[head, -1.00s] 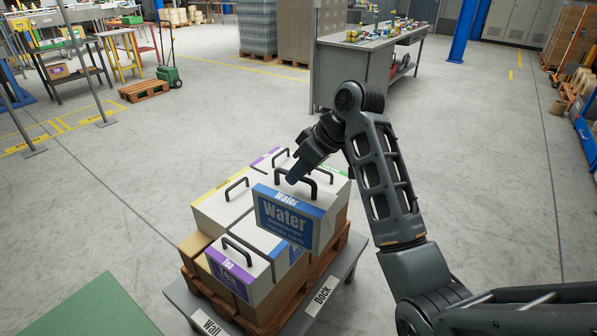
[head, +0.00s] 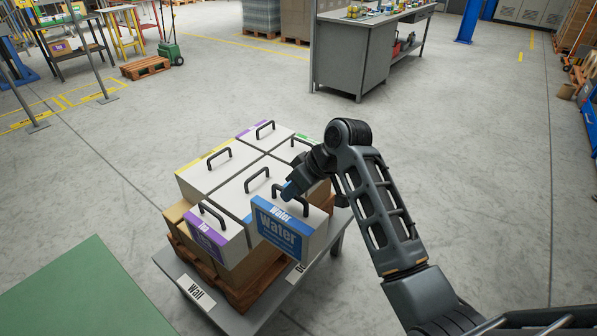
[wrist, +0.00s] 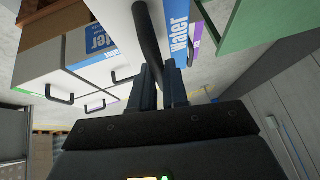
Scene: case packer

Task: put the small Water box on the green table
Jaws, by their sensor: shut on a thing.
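The held Water box (head: 284,238) is white with a blue label and a black handle. My gripper (head: 293,191) is shut on that handle and holds the box at the right front of the stack, roughly upright. In the wrist view my gripper (wrist: 165,90) clasps the dark handle, with the box's blue Water label (wrist: 178,28) beyond it. The green table (head: 85,292) is at the lower left of the head view, its visible top bare. Its green surface (wrist: 265,25) also shows at upper right in the wrist view.
Several handled boxes, including one with a purple label (head: 207,235), stand stacked on a wooden pallet (head: 245,292). The pallet sits on a grey stand (head: 172,268) with Wall and Dock signs. Another Water-labelled box (wrist: 95,45) is in the stack. A floor gap separates stand and green table.

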